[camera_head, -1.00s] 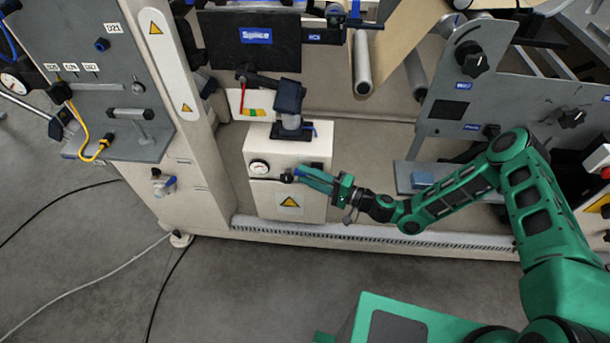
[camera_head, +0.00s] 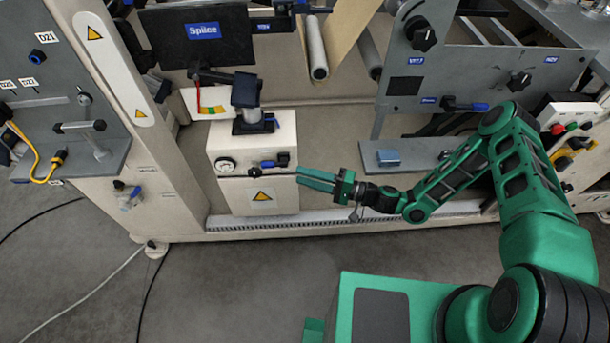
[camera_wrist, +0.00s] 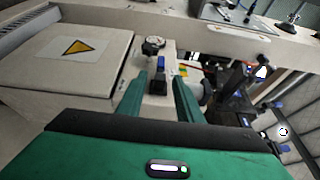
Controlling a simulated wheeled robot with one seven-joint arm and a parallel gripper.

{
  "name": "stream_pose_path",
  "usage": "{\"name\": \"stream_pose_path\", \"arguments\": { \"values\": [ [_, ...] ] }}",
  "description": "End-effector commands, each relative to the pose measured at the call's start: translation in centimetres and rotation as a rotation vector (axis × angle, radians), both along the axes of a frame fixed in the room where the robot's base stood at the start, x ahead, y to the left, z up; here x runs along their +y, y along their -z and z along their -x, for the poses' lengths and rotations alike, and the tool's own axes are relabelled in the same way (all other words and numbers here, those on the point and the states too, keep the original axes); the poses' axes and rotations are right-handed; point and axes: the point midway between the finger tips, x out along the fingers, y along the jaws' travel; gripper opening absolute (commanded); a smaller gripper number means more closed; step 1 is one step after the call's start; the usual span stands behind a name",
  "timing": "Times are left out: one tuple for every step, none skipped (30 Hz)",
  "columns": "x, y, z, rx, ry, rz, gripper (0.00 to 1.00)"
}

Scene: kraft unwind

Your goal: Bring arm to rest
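My green arm reaches in from the right in the head view, and my gripper (camera_head: 299,176) is at the front right of a cream box (camera_head: 252,150). Its fingers stand apart with nothing between them in the wrist view (camera_wrist: 160,88). A small black valve with a blue handle (camera_head: 267,164) on the box front lies left of the fingertips, with a gap between them. In the wrist view the blue handle (camera_wrist: 161,63) shows beyond the fingers.
A round gauge (camera_head: 225,165) and a yellow warning sign (camera_head: 262,197) are on the box. A grey panel with knobs (camera_head: 470,60) stands above my arm. A small shelf (camera_head: 392,158) juts out near my forearm. The floor (camera_head: 215,290) in front is clear apart from cables at the left.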

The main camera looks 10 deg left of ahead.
Motion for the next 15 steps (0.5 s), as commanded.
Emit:
{"name": "stream_pose_path", "arguments": {
  "values": [
    [0.0, 0.0, 0.0, 0.0, 0.0, 0.0, 0.33],
    [0.0, 0.0, 0.0, 0.0, 0.0, 0.0, 0.33],
    [0.0, 0.0, 0.0, 0.0, 0.0, 0.0, 0.33],
    [0.0, 0.0, 0.0, 0.0, 0.0, 0.0, 0.33],
    [0.0, 0.0, 0.0, 0.0, 0.001, 0.0, 0.33],
    [0.0, 0.0, 0.0, 0.0, 0.001, 0.0, 0.33],
    [0.0, 0.0, 0.0, 0.0, 0.001, 0.0, 0.33],
    [0.0, 0.0, -0.1, -0.001, 0.001, 0.0, 0.33],
    [-0.1, 0.0, -0.1, -0.002, -0.001, 0.002, 0.33],
    [-0.1, -0.1, -0.1, -0.004, -0.005, 0.006, 0.33],
    [-0.2, -0.1, -0.1, -0.008, -0.01, 0.012, 0.33],
    [-0.4, -0.3, -0.1, -0.015, -0.022, 0.023, 0.33],
    [-0.6, -0.4, 0.0, -0.021, -0.033, 0.033, 0.33],
    [-0.8, -0.6, 0.0, -0.029, -0.048, 0.046, 0.33],
    [-1.2, -0.7, 0.1, -0.039, -0.07, 0.07, 0.33]
  ]
}}
